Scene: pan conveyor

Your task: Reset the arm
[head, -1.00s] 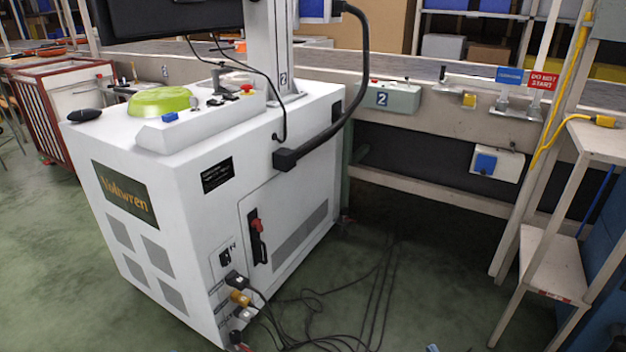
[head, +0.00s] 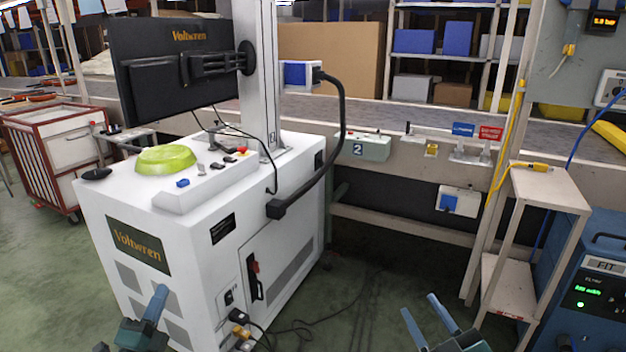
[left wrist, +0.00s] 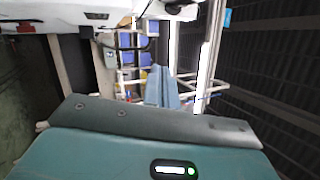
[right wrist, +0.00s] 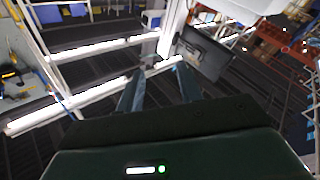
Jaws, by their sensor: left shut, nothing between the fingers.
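My left gripper (head: 158,296) shows at the bottom left of the head view, in front of the white cabinet's lower front. Its blue-grey fingers are together and empty; they also show closed in the left wrist view (left wrist: 160,86). My right gripper (head: 422,314) is at the bottom of the head view, right of centre, over the green floor. Its two fingers are spread apart with nothing between them, as the right wrist view (right wrist: 160,88) also shows. Neither gripper visibly touches anything. Most of both arms lies outside the head view.
A white Voltwren cabinet (head: 192,255) with a monitor (head: 180,65) and a lime-green bowl-like item (head: 166,159) stands at left. A conveyor (head: 420,115) runs behind. A shelf stand (head: 550,190) and a blue machine (head: 595,285) are at right. Cables lie on the floor.

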